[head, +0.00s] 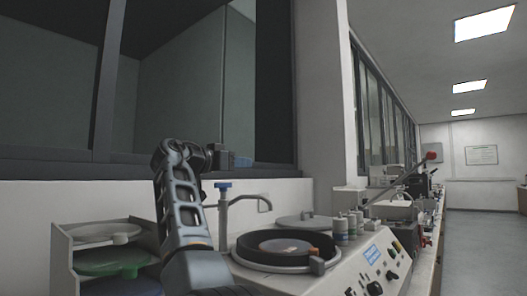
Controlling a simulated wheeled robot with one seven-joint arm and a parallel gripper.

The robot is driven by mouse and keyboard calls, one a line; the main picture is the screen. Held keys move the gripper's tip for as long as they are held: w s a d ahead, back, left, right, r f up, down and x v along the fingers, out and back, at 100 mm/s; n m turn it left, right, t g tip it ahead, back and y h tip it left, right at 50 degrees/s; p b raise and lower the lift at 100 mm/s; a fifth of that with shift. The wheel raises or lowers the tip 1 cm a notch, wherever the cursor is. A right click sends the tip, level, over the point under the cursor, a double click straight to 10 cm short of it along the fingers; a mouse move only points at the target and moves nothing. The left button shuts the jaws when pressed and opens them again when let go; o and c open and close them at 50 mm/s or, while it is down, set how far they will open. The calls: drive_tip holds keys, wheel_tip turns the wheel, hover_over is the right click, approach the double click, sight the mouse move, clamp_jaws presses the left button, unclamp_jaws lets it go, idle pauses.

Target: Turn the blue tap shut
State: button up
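The tap has a blue handle (223,185) on top of a grey metal post. Its thin curved spout (248,196) reaches right, over the machine's round basin. My arm rises from the bottom of the head view, left of the tap. My gripper (236,159) is at the top of the arm, pointing right, and appears above the blue handle with a small gap in the picture. Its fingers are small and dark, so I cannot tell whether they are open or shut. Nothing is visibly held. Part of the tap's base is hidden behind the machine.
A round wheel (285,246) sits in the light machine, with knobs on its sloped panel (370,265). A rack (62,262) with coloured discs stands at the left. Window frames are behind. More bench equipment (400,209) runs right; the floor (480,250) there is clear.

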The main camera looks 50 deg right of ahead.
drive_tip(key=s+d+r, duration=0.5)
drive_tip(key=s, duration=0.1)
drive_tip(key=shift+d, duration=0.15)
idle(0.5)
